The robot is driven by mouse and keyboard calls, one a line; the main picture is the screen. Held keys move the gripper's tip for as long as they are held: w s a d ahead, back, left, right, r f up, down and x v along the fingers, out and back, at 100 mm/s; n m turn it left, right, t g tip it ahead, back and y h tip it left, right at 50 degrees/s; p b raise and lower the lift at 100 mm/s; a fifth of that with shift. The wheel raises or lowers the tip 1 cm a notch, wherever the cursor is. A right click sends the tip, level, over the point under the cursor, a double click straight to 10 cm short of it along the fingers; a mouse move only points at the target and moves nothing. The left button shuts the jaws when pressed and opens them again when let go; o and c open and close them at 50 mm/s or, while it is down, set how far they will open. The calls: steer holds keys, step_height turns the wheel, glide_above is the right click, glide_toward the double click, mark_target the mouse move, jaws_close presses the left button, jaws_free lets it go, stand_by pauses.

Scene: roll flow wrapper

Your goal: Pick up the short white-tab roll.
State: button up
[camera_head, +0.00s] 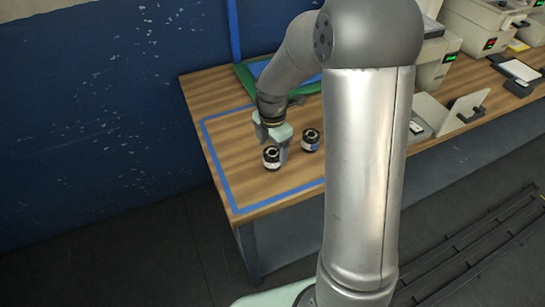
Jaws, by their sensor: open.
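Two short dark rolls with pale, ringed tops stand upright on the wooden table. The left roll (271,158) shows a whitish patch low on its side and looks like the white-tab one. The right roll (311,140) shows a bluish-white patch. My gripper (272,146) is open and points down right at the left roll. One finger shows behind the roll's right side. I cannot tell whether the roll is between the fingers or touches them.
Blue tape (224,183) marks an area on the wooden table (203,92) around the rolls. A green-rimmed tray (245,80) lies behind my wrist. Pale machines (480,25) and a hinged-lid box (440,115) stand to the right. My arm hides the table's middle.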

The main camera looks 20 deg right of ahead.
mark_target(271, 153)
steer(key=shift+a+f+p, duration=0.15)
steer(key=shift+f+p, duration=0.45)
steer(key=shift+f, duration=2.05)
steer(key=c, duration=1.1)
